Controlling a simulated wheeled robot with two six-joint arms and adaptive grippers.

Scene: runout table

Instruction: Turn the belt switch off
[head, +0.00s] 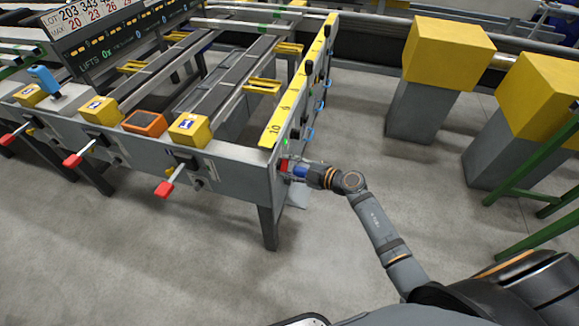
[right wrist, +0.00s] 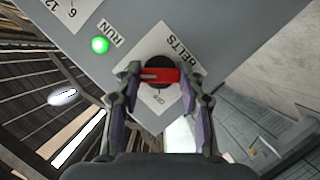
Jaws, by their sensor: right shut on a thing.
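The belt switch (right wrist: 160,75) has a red handle on a round black base, on a white plate marked BELTS. Its handle lies about level across the right wrist view. In the head view the red of the switch (head: 284,165) shows on the end panel of the runout table. My right gripper (right wrist: 160,88) has one finger at each end of the red handle and is shut on it. In the head view my right gripper (head: 296,169) reaches the panel from the right. A green lamp (right wrist: 100,45) marked RUN is lit beside the switch. My left gripper is not in view.
The runout table (head: 235,172) has several red-tipped levers along its front and a yellow scale (head: 300,85) along its right side. Two yellow-topped grey blocks (head: 447,55) stand to the right, with green rails (head: 535,175) nearby. The floor in front is clear.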

